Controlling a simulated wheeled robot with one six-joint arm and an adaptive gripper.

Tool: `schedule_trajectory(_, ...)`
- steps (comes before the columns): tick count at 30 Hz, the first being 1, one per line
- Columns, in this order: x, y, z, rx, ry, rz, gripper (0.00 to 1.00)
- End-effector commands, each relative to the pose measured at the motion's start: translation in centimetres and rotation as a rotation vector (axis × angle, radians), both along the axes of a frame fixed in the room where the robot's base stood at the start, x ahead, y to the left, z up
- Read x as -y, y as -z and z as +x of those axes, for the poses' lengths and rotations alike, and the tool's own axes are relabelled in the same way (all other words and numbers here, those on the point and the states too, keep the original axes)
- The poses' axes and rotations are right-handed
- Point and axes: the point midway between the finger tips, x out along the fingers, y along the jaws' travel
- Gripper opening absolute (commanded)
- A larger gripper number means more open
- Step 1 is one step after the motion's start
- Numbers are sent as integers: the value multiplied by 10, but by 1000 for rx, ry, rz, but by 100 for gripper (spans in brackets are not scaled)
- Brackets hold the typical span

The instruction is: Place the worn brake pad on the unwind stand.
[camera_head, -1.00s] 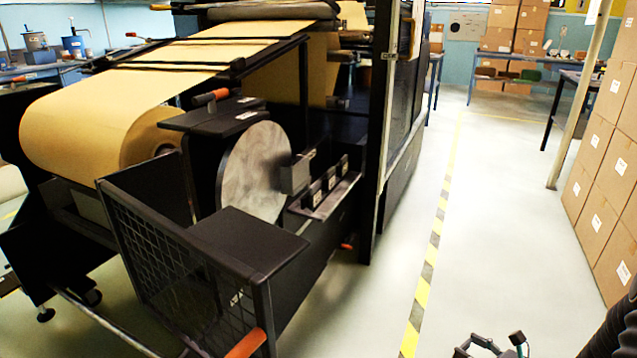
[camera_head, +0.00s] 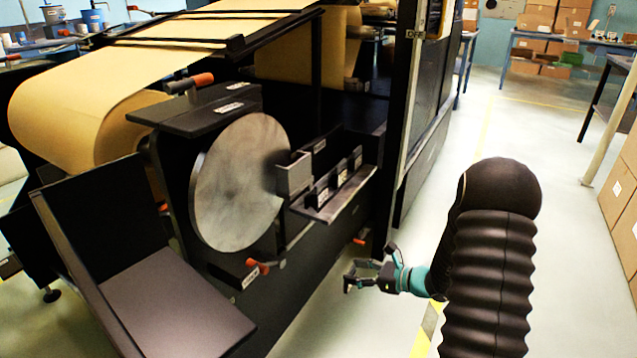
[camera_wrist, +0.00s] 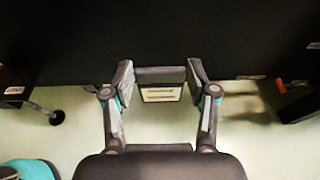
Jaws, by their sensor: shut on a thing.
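The unwind stand (camera_head: 330,245) is the black frame at left and centre in the head view, with a large grey disc (camera_head: 238,185) on its side. My gripper (camera_head: 362,272) is low in front of the stand, right of the disc. In the wrist view my gripper (camera_wrist: 160,76) is shut on a dark flat piece, seen edge-on and spanning the fingertips. It is probably the worn brake pad (camera_wrist: 160,75); its wear cannot be made out. A pale labelled plate shows just below it. A grey block (camera_head: 294,173) sits at the disc's right edge.
A ledge with several small dark labelled blocks (camera_head: 340,175) is right of the disc. A bare black shelf (camera_head: 165,300) juts out at front left. Red-orange handles (camera_head: 258,267) stick out below the disc. Clear floor and cartons (camera_head: 622,195) lie to the right.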

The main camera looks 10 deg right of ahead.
Motion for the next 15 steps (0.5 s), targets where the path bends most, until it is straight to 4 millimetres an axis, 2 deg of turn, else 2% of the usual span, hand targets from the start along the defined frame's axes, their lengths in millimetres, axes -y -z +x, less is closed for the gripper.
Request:
schedule_trajectory(1,7,-26,11,16,-2,-8,20)
schedule_trajectory(7,31,-131,37,17,-24,-9,20)
schedule_trajectory(11,45,-201,42,16,-31,-9,20)
schedule_trajectory(15,58,-272,37,14,-26,-9,20)
